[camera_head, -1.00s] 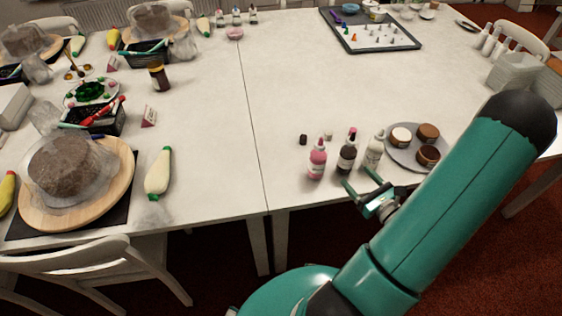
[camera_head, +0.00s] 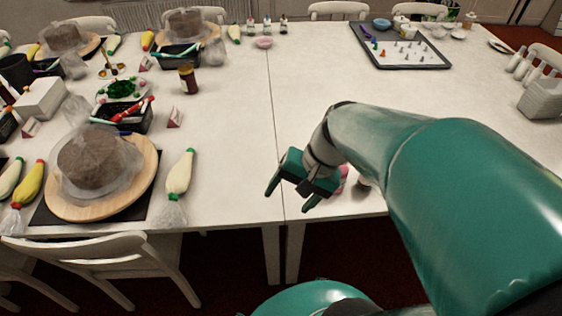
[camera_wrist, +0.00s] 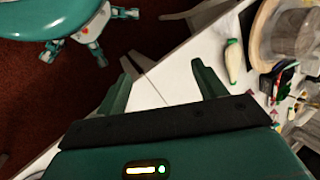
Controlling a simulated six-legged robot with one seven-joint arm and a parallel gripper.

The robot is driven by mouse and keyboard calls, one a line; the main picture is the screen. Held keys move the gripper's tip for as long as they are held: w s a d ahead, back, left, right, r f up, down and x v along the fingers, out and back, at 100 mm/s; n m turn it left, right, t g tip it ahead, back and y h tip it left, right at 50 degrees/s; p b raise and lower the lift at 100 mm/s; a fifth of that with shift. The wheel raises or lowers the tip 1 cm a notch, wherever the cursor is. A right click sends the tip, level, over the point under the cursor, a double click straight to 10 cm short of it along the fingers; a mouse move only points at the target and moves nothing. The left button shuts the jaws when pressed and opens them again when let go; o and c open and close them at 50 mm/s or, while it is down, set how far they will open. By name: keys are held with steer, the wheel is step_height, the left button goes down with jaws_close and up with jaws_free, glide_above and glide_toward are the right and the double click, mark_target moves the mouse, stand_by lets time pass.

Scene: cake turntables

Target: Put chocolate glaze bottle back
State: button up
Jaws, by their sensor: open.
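My gripper (camera_head: 288,203) is open and empty above the front edge of the white table, near the seam. Its two fingers also show, spread apart, in the wrist view (camera_wrist: 160,72). Just right of it, a pink bottle (camera_head: 343,178) is mostly hidden behind my arm. The lower part of another bottle, seemingly the dark brown one (camera_head: 362,185), peeks out beside it. The white bottle seen earlier is hidden by my arm. I see no bottle between the fingers in the wrist view.
A brown jar (camera_head: 187,79) stands on the left table. Cakes, a wooden turntable (camera_head: 78,208), a black basket (camera_head: 133,118) and a green-tipped piping bag (camera_head: 180,172) crowd the left. A dark tray (camera_head: 424,62) lies at the back right. The middle is clear.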

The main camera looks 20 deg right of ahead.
step_height(320, 180, up, 9)
steer(key=s+a+n+t+h, duration=0.1)
steer(key=n+t+h, duration=0.3)
steer(key=n, duration=0.2)
steer(key=shift+s+a+r+n+h, duration=0.2)
steer(key=shift+a+n+h, duration=0.2)
stand_by(0.4)
